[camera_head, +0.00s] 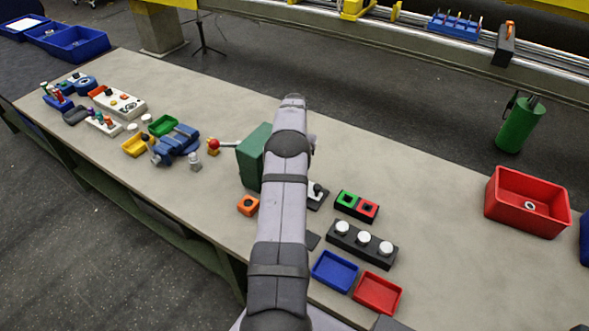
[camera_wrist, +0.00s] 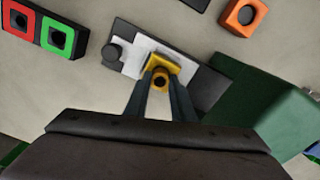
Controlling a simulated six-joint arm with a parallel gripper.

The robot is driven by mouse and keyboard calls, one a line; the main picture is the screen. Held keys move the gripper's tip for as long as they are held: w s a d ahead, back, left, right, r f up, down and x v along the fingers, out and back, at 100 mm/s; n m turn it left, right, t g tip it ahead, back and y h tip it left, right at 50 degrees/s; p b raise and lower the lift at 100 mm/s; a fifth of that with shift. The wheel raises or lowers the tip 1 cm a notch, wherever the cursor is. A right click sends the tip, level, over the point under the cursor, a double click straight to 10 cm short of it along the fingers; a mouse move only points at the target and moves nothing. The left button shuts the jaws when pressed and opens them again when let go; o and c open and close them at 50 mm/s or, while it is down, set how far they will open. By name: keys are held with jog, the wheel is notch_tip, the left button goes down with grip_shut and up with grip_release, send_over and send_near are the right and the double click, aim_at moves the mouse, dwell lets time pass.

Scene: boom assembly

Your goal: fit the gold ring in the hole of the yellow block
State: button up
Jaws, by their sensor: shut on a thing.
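In the wrist view my gripper (camera_wrist: 161,88) points down over the bench with its two grey fingers shut on the gold ring (camera_wrist: 160,79). The ring shows as a small gold round with a dark centre between the fingertips. The yellow block (camera_wrist: 168,60) is just beyond the fingertips, on a white plate over a dark base. The ring overlaps the block's near side in this view. I cannot tell whether they touch or how the ring lines up with the hole, which is hidden. In the head view my arm hides the gripper, ring and block.
A green block (camera_head: 253,156) stands close beside my arm. An orange block (camera_head: 248,205) with a hole is nearby. A green-and-red socket block (camera_head: 357,206) and a black bar with white knobs (camera_head: 362,243) lie right. Blue (camera_head: 335,271) and red (camera_head: 377,292) trays are in front.

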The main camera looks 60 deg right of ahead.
jog(key=shift+f+b, duration=0.4)
jog(key=shift+f, duration=0.1)
dwell(0.4)
